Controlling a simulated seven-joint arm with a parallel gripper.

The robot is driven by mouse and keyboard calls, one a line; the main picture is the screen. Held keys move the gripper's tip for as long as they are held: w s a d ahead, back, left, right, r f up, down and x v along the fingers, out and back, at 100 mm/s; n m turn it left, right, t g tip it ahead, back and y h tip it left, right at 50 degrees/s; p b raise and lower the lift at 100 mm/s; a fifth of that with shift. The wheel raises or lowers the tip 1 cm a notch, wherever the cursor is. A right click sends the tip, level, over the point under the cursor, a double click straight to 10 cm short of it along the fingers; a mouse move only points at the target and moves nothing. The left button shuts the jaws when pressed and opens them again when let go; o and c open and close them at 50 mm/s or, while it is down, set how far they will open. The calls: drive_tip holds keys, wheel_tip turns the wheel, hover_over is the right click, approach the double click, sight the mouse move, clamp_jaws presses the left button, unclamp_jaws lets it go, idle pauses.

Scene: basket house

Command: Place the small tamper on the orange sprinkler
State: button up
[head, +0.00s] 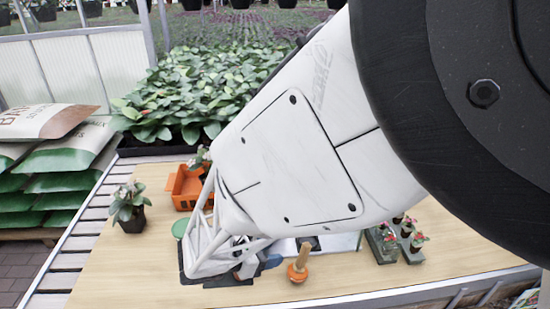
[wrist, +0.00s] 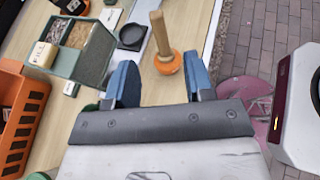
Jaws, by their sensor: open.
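A wooden peg-shaped handle, which looks like the small tamper (head: 304,254), stands above a round orange base (head: 297,274) near the table's front edge. The handle (wrist: 159,30) and the orange base (wrist: 167,62) also show in the wrist view, just beyond my fingers. I cannot tell whether the orange base is part of the tamper or is the orange sprinkler under it. My gripper (wrist: 161,82) is open, its two blue fingers spread with nothing between them. In the head view my arm hides much of the table's middle, and a bit of orange shows beside the gripper.
An orange crate (head: 184,185) stands at the back left, also at the wrist view's left edge (wrist: 22,112). A green compartment box (wrist: 103,55) and a small black tray (wrist: 129,37) lie near the tamper. Potted plants (head: 130,210) stand left; small pots (head: 398,240) right.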

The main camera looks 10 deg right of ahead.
drive_tip(key=s+d+r+m+g+y, duration=0.1)
drive_tip(key=s+d+r+m+y, duration=0.5)
drive_tip(key=r+m, duration=0.3)
drive_tip(key=s+d+r+m+g+y, duration=0.1)
drive_tip(key=s+d+r+m+y, duration=0.5)
drive_tip(key=r+m, duration=0.4)
drive_tip(key=shift+s+d+r+m, duration=0.2)
drive_tip(key=shift+s+d+m, duration=0.7)
drive_tip(key=shift+d+m, duration=0.65)
drive_tip(key=shift+a, duration=0.2)
drive_tip(key=shift+o, duration=0.5)
